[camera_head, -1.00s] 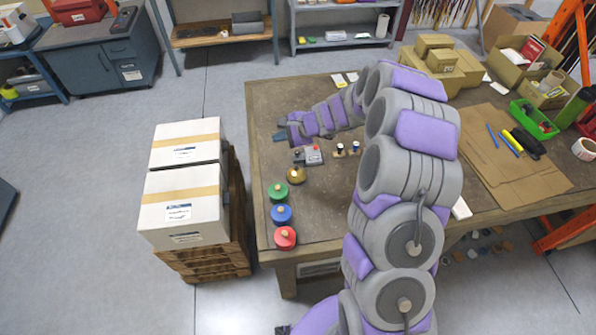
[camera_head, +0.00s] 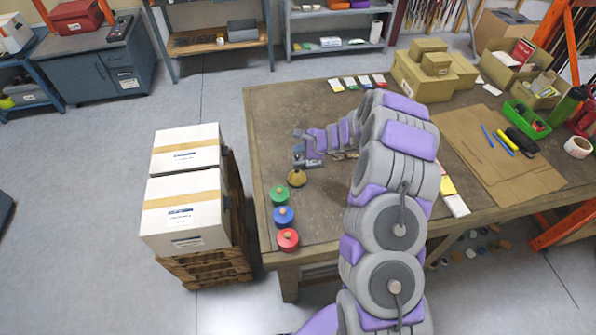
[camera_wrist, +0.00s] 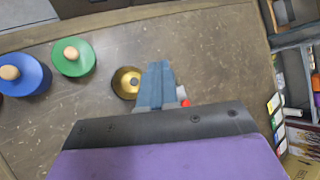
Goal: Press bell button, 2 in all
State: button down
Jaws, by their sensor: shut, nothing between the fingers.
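The brass bell (camera_head: 297,178) stands on the table's left part, just behind the green, blue and red knobbed pieces. My gripper (camera_head: 301,150) is behind the bell in the head view, over the small grey box (camera_head: 314,163). In the wrist view my gripper's blue-grey fingers (camera_wrist: 156,72) are together and empty, just right of the bell. They appear apart from its button. The grey box is mostly hidden behind the fingers, with a red knob (camera_wrist: 186,103) showing.
Green (camera_head: 279,196), blue (camera_head: 283,217) and red (camera_head: 288,240) knobbed pieces line the table's left edge. White cartons (camera_head: 185,210) stand on a pallet to the left. Cardboard boxes (camera_head: 425,85) are at the back right. The table's back left is mostly clear.

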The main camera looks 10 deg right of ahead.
jog(key=f, duration=0.1)
jog(key=b, duration=0.5)
send_over(298, 173)
jog(key=f, duration=0.6)
jog(key=shift+d+f, duration=0.35)
jog(key=shift+a+f+b, duration=0.15)
jog(key=shift+f+b, duration=0.3)
jog(key=shift+a, duration=0.15)
jog(key=shift+d, duration=0.2)
jog(key=shift+a, duration=0.15)
jog(key=shift+f, duration=0.1)
jog(key=shift+f+b, duration=0.3)
jog(key=shift+b, duration=0.1)
